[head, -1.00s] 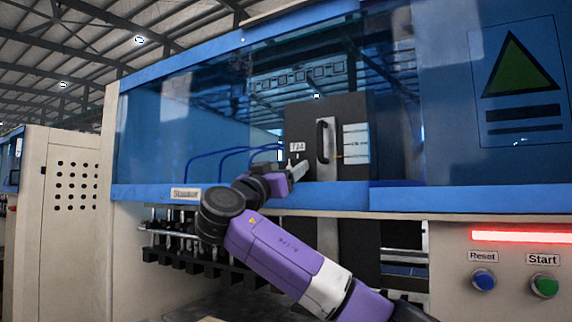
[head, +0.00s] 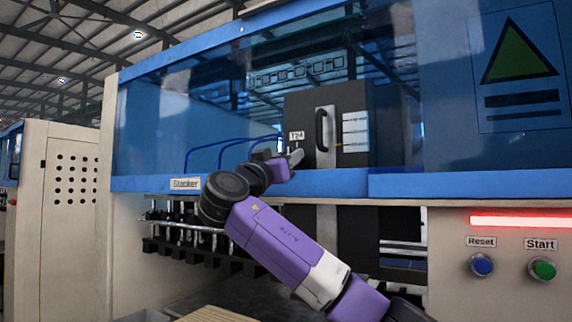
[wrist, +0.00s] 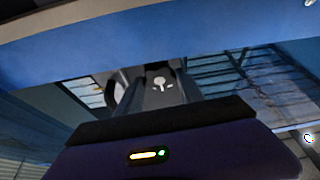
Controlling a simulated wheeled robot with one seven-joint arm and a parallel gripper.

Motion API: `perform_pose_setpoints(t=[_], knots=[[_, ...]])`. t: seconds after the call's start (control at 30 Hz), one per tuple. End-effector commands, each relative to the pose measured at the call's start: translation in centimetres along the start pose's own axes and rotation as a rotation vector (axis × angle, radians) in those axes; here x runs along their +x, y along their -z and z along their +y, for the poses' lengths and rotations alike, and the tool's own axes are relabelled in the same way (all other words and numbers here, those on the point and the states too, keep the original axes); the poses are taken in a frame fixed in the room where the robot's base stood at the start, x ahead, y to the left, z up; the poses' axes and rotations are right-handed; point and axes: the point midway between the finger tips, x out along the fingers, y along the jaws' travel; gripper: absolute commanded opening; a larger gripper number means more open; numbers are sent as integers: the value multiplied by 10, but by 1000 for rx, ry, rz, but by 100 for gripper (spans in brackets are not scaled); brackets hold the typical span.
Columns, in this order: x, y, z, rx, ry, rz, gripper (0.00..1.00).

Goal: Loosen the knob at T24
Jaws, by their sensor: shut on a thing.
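The T24 label (head: 296,135) is a small white plate on the left side of a black box (head: 356,105) behind the blue machine front. My gripper (head: 297,157) reaches in over the blue rail, just below the label. In the head view the knob is hidden by my gripper. In the wrist view a small pale, knob-like piece (wrist: 160,82) shows at the end of the dark fingers, and the jaws are shut on it. How far it has turned cannot be told.
The blue rail (head: 330,187) with a Stacker plate (head: 186,184) runs below my wrist. A vertical handle (head: 321,130) stands right of my gripper. Blue hoses (head: 215,150) curve at the left. Reset (head: 482,265) and Start (head: 544,269) buttons are at the lower right.

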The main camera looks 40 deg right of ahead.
Motion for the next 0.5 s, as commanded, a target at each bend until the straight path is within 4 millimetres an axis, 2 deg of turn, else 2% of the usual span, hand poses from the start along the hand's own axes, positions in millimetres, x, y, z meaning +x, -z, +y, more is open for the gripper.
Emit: perform_pose_setpoints(t=[0.03, 0.5], knots=[[-3, -7, -1, -14, 9, -3, 4], [-1, -2, 1, -293, 124, -1, 4]])
